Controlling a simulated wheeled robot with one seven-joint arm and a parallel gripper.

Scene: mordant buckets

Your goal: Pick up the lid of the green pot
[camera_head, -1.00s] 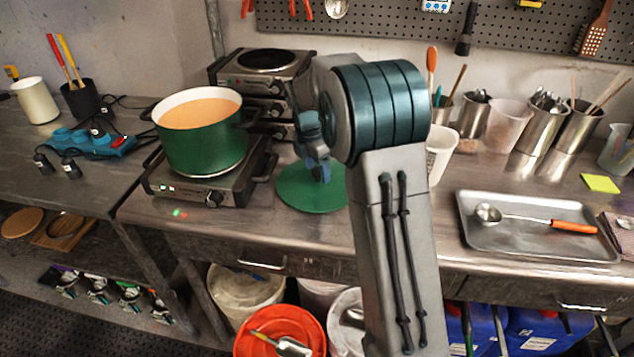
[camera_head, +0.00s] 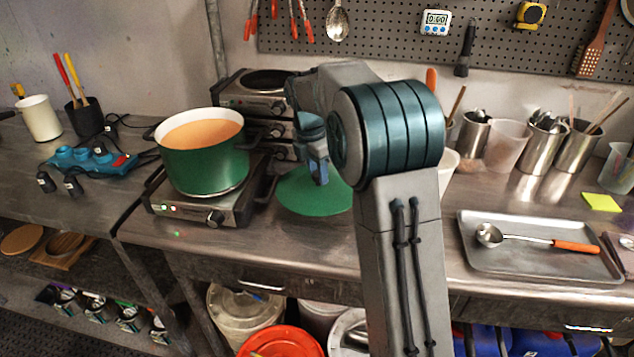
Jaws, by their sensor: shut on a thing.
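The green pot (camera_head: 204,170) stands uncovered on a hot plate (camera_head: 208,205) left of centre, with orange liquid (camera_head: 201,135) inside. The round green lid (camera_head: 312,196) is to the right of the pot, at the worktop. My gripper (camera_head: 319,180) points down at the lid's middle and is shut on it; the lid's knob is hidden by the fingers. I cannot tell whether the lid touches the worktop or hangs just above it.
Stacked hot plates (camera_head: 262,90) stand behind the pot and lid. A metal tray (camera_head: 540,262) with an orange-handled ladle (camera_head: 540,241) lies to the right. Steel containers (camera_head: 541,145) line the back. The worktop's front edge is close below the lid.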

